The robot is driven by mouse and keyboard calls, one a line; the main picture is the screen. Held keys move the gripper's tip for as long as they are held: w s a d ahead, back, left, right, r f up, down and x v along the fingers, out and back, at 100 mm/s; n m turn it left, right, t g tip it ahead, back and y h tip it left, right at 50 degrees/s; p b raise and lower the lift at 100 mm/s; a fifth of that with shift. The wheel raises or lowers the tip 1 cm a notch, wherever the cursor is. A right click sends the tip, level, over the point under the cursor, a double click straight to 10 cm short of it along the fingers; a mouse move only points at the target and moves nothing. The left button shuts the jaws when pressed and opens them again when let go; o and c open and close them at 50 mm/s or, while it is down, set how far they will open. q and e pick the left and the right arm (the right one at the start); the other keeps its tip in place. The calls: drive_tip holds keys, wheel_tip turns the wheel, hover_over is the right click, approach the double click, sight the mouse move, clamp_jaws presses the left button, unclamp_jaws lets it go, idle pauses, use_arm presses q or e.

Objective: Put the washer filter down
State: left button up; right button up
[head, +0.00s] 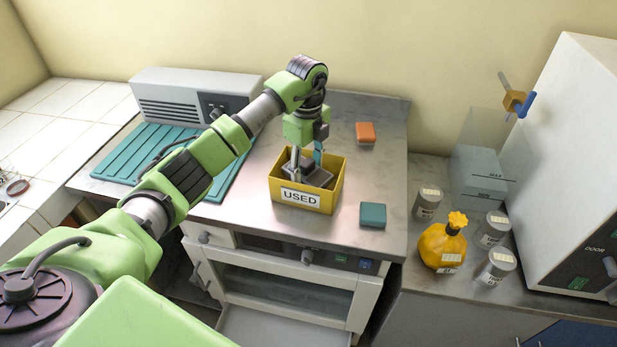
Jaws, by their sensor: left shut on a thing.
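My left gripper (307,165) reaches down into the yellow box (308,198) labelled USED on the metal counter. It is shut on a dark grey piece, which I take for the washer filter (319,177). The filter sits low inside the box walls, partly hidden by the fingers and the front wall. I cannot tell whether it touches the box floor. A small blue-teal part shows beside the fingers. My right gripper is not in view.
An orange block (365,133) lies behind the box and a teal block (373,215) to its right. A ribbed teal mat (130,165) and a grey-white unit (190,95) are at left. A yellow bottle (443,248) and grey canisters (426,203) stand on the right counter.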

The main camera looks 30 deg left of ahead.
sight(308, 160)
use_arm(q)
drive_tip(key=shift+w+f+p, duration=0.2)
drive_tip(key=shift+f+p, duration=0.15)
drive_tip(key=shift+f, duration=1.8)
drive_tip(key=o, duration=1)
drive_tip(key=shift+o, duration=0.2)
wheel_tip(308, 160, up, 11)
drive_tip(key=shift+f+b, duration=0.15)
drive_tip(key=shift+b, duration=1.05)
drive_tip(key=shift+r, duration=0.65)
